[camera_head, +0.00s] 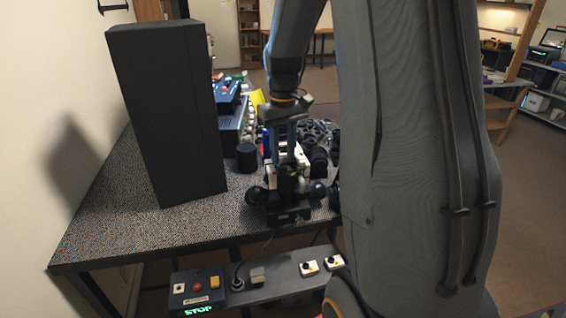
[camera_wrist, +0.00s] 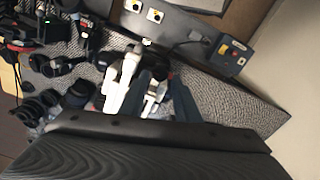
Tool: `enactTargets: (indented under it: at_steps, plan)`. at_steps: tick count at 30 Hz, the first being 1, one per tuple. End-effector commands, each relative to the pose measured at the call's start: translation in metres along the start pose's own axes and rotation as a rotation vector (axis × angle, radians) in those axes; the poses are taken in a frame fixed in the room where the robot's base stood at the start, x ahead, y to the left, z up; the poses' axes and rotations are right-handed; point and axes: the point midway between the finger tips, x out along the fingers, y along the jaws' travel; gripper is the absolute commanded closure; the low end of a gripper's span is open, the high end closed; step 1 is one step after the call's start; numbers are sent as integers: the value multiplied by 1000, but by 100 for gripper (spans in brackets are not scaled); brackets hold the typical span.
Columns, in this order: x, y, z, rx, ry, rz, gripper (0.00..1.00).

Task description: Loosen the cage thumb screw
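My gripper (camera_head: 285,168) points down over a dark assembly (camera_head: 287,212) with black round knobs near the table's front edge. In the wrist view, the two dark fingers of my gripper (camera_wrist: 160,82) stand apart. White and pale parts (camera_wrist: 155,95) show between and beside them. I cannot tell whether the fingers touch anything. The cage thumb screw cannot be made out in either view; it is too small or hidden by the fingers.
A tall black box (camera_head: 165,110) stands on the left of the speckled table (camera_head: 110,225). A black cylinder (camera_head: 246,157) and several dark lens parts (camera_head: 318,135) lie around the gripper. A control box with buttons (camera_head: 197,290) sits below the front edge.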

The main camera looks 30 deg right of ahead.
Motion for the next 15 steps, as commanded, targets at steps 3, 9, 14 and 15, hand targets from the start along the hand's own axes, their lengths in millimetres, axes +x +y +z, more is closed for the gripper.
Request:
enactTargets:
  at_steps: [3,9,14,15]
  plan:
    - [-19,1,-1,0,4,2,71]
    - [-41,1,0,0,2,1,71]
    - [-46,0,0,0,0,0,71]
    - [-46,0,0,0,0,0,71]
